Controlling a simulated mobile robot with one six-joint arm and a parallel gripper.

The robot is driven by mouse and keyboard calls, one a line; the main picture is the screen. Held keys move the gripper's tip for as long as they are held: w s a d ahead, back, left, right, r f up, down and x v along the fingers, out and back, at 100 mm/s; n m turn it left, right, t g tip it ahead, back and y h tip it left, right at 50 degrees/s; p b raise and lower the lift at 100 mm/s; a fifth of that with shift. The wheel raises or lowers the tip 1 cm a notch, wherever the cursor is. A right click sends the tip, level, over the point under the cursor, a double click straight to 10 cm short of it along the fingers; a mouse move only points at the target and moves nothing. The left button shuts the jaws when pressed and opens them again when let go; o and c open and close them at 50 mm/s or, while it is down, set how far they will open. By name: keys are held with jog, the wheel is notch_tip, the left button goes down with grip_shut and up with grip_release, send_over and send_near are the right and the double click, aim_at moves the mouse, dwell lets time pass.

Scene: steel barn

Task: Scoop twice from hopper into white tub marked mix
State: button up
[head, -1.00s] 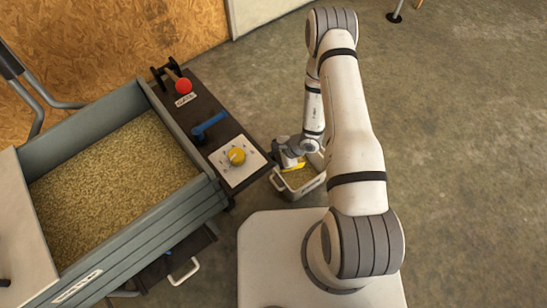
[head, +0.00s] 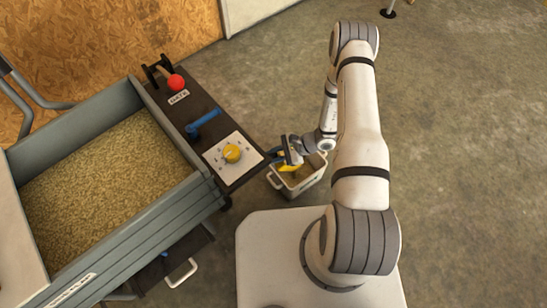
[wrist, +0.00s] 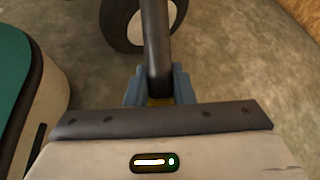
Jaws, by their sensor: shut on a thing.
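My gripper (head: 291,150) is beside and above a white tub (head: 311,184) with a handle, on the floor right of the hopper. In the wrist view, its blue-grey fingers (wrist: 160,88) are shut on a dark round handle (wrist: 155,40). A yellow scoop (head: 287,166) shows under the gripper, over the tub's left part; I cannot tell what is in it. The hopper (head: 102,255) is a grey bin of tan grain at the left. No mark on the tub is readable, and my arm hides part of its right side.
A dark panel on the hopper's right side carries a red knob (head: 176,82), a blue lever (head: 203,124) and a yellow dial (head: 232,153). A drawer-like part with a white handle (head: 181,273) is below. The concrete floor behind the tub is clear.

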jog(key=shift+w+d+r+y, duration=0.1)
jog(key=shift+d+r+y, duration=0.25)
jog(key=shift+r+y, duration=0.15)
jog(key=shift+w+d+r+b, duration=0.1)
jog(key=shift+d+b, duration=0.15)
jog(key=shift+b, duration=0.2)
jog(key=w+d+r+m+y+b, duration=0.1)
jog(key=d+r+y+b, duration=0.3)
jog(key=d+y+b, duration=0.1)
jog(key=shift+w+d+g+y+b, duration=0.2)
jog(key=shift+w+g+y+b, duration=0.1)
jog(key=shift+y+b, duration=0.2)
jog(key=shift+m, duration=0.3)
dwell(0.6)
notch_tip(320, 180, up, 7)
jog(key=p, duration=0.4)
jog(key=shift+p, duration=0.4)
